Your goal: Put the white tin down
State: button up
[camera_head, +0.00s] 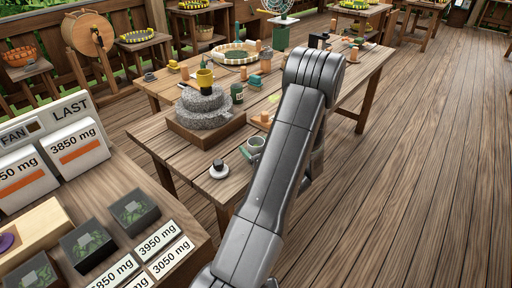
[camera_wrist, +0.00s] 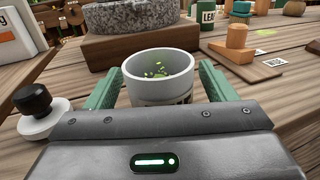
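The white tin (camera_wrist: 158,90) stands upright and open-topped in the middle of the wrist view, with small green bits inside. Dark lettering shows low on its front, partly hidden by my gripper body. My gripper (camera_wrist: 160,88) has one green finger on each side of the tin, close against its walls. In the head view the tin (camera_head: 256,142) is near the front edge of the wooden table (camera_head: 180,150), partly behind my arm. I cannot tell whether its base touches the table.
A grey stone mill (camera_head: 201,110) on a wooden base stands behind the tin. A white disc with a black knob (camera_head: 219,169) lies to its left. A dark green tin (camera_head: 237,93) and wooden blocks stand farther back. Bare tabletop shows between the disc and the mill.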

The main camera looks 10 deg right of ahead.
jog(key=shift+r, duration=0.1)
jog(key=b+v, duration=0.1)
jog(key=v, duration=1.1)
jog(key=shift+d, duration=0.1)
